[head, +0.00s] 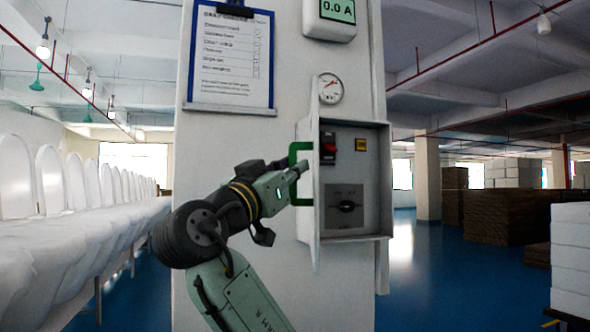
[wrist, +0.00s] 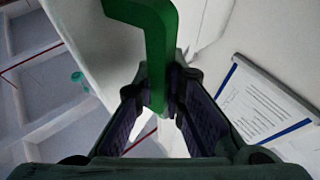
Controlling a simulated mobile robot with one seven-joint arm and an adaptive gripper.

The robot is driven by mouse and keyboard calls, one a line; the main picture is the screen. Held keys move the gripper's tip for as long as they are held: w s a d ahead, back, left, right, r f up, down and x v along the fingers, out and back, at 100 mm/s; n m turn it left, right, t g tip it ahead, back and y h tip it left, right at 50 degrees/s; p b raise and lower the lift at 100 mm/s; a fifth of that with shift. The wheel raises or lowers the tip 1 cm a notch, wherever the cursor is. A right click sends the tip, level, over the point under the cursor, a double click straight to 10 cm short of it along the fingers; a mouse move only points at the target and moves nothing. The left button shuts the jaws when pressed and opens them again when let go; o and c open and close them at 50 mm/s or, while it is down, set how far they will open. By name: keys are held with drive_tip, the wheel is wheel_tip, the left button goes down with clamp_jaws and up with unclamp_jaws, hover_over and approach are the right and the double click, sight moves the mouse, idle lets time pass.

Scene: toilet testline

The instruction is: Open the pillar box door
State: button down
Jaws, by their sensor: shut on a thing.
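The pillar box (head: 353,215) is a grey metal box on the front of the white pillar. Its door (head: 310,215) stands swung out at the left side of the box, seen nearly edge-on, and the inside panel shows. A green bar handle (head: 294,150) is on the door's outer face. My gripper (head: 300,180) is shut on the green handle, at the left of the door. In the wrist view the handle (wrist: 154,50) comes down between the two finger pads.
Inside the box are a red switch (head: 327,150), a yellow label and a black rotary knob (head: 347,206). A clipboard (head: 232,55), a gauge (head: 331,89) and a meter reading 0.0 A (head: 338,10) are on the pillar above. White toilets (head: 60,230) line the left; stacked boxes (head: 505,215) stand at the right.

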drive_tip(key=c, duration=1.9)
unclamp_jaws()
drive_tip(key=v, duration=1.2)
